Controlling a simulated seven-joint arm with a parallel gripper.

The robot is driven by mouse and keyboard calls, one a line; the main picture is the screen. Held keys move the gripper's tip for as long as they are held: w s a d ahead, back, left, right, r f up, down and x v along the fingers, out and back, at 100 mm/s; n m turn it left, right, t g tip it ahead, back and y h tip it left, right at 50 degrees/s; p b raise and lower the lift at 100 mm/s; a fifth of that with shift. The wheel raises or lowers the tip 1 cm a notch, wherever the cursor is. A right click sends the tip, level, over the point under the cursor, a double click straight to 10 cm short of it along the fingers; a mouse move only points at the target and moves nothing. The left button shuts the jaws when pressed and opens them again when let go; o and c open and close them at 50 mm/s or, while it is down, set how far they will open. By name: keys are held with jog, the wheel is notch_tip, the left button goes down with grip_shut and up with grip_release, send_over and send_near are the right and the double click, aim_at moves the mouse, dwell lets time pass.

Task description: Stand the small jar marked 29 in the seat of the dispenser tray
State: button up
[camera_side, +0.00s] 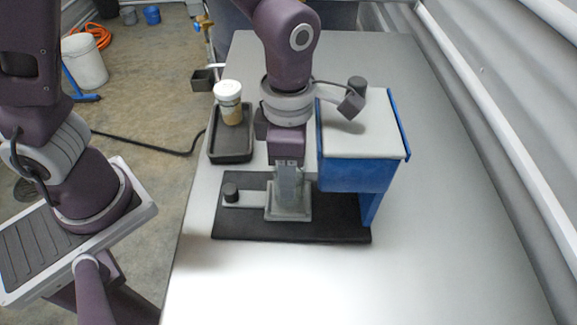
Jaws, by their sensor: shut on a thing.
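My gripper (288,190) points down over a grey square piece (302,215) on a black base plate (340,228), which looks like the dispenser tray's seat. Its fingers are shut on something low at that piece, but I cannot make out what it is. A jar (229,101) with a white lid and brownish contents stands upright in a black tray (214,146), to the left of my gripper and apart from it. No number is readable on it. A grey bar with a black knob (231,192) lies left of the square piece.
The table (450,240) is clear at the front and right. A white bucket (84,62) stands on the floor at left.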

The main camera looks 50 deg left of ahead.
jog(key=shift+f, duration=0.3)
dwell(0.4)
jog(key=o, duration=1.2)
notch_tip(320, 180, up, 8)
jog(key=shift+f, duration=0.25)
